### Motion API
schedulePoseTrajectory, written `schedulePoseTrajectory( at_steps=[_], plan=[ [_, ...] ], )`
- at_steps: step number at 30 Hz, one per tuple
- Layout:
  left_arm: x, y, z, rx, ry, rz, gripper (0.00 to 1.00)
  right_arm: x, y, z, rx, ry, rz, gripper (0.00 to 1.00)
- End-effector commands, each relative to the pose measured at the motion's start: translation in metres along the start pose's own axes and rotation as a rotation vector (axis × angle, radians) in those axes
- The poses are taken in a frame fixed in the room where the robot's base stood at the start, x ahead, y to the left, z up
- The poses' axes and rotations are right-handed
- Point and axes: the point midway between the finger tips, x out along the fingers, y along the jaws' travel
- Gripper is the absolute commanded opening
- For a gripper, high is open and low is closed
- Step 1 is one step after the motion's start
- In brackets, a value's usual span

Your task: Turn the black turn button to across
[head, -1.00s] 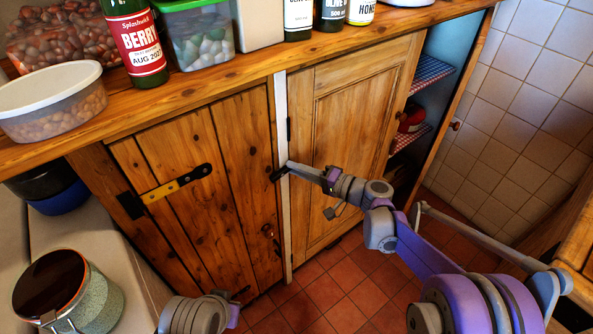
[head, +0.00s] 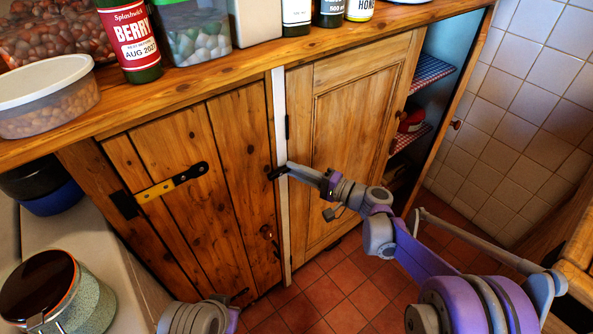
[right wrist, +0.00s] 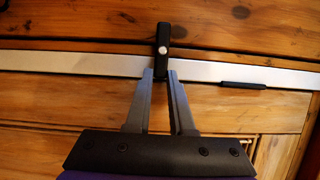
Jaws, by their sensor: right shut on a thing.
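The black turn button (right wrist: 162,42) with a pale round screw head shows in the right wrist view. It lies crosswise over the pale strip (right wrist: 95,67) between the two doors. In the head view the button (head: 276,173) is a small dark bar reaching from the strip onto the edge of the plank door (head: 225,190). My right gripper (right wrist: 160,76) is shut on the button's near end, which is partly hidden between the fingers. The right gripper (head: 289,170) also shows in the head view.
A panelled door (head: 350,130) stands right of the strip, with open shelves beyond. The plank door carries a black and yellow bar (head: 172,184). Jars and bottles stand on the worktop (head: 190,84) above. A lidded pot (head: 55,295) is at lower left. Red floor tiles lie below.

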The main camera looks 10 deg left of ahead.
Motion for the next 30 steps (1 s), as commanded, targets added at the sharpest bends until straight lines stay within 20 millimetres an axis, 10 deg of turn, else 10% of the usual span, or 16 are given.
schedulePoseTrajectory(
  at_steps=[5,17,30],
  plan=[
    [0.000,0.000,0.000,0.000,0.000,0.000,0.00,0.000,0.001,0.000,0.000,-0.001,0.001,0.50],
    [-0.001,0.000,0.000,0.000,0.000,0.000,0.00,-0.008,0.000,-0.001,-0.001,0.001,0.001,0.51],
    [-0.007,0.000,-0.002,0.000,0.003,0.000,0.00,-0.089,0.000,0.000,0.000,0.002,0.001,0.51]
  ],
)
